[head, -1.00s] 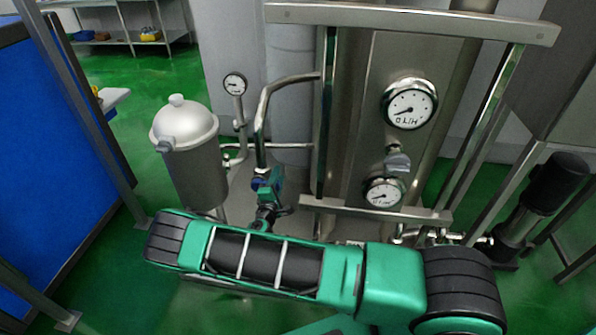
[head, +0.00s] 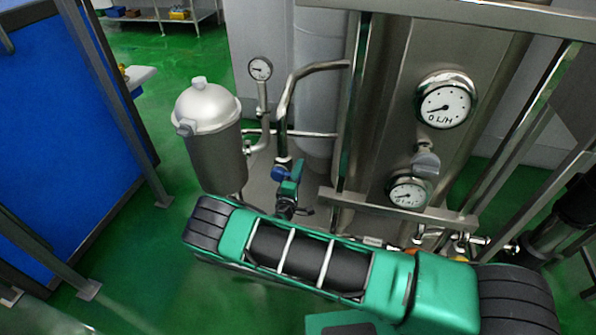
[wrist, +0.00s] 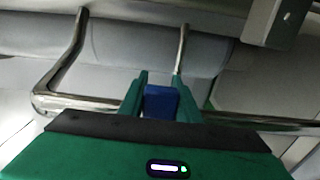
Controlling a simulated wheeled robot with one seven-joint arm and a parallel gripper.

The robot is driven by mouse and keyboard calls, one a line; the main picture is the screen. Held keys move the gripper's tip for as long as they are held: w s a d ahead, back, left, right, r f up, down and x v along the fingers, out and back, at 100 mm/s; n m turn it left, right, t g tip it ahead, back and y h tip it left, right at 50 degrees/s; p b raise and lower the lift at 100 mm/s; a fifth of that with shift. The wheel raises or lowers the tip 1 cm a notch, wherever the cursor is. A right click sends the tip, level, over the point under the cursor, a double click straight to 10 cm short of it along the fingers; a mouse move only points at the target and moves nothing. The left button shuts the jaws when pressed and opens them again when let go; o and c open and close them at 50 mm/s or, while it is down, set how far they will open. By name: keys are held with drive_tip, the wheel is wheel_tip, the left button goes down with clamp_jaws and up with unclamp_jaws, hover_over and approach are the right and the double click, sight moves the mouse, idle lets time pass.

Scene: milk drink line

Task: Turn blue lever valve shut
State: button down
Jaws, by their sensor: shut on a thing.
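The blue lever (head: 281,173) of the valve sits on the steel pipe left of the tall steel cabinet in the head view. My gripper (head: 290,178) is at the lever, partly hidden behind my green arm. In the wrist view, the blue lever (wrist: 160,101) lies between the two green fingers of my gripper (wrist: 160,90), which are shut on it. The valve body under the lever is hidden by my gripper. How far the lever is turned is hard to tell.
A steel canister (head: 213,135) stands to the left of the pipe. A small gauge (head: 260,69) is above it on a thin pipe. A large dial (head: 446,105) and a lower dial (head: 409,193) are on the cabinet. A steel rail (head: 400,212) crosses near my arm.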

drive_tip(key=shift+w, duration=0.1)
drive_tip(key=c, duration=1.3)
unclamp_jaws()
drive_tip(key=shift+f, duration=0.15)
drive_tip(key=shift+c, duration=0.2)
drive_tip(key=v, duration=1)
drive_tip(key=shift+s, duration=0.35)
drive_tip(key=shift+a, duration=0.15)
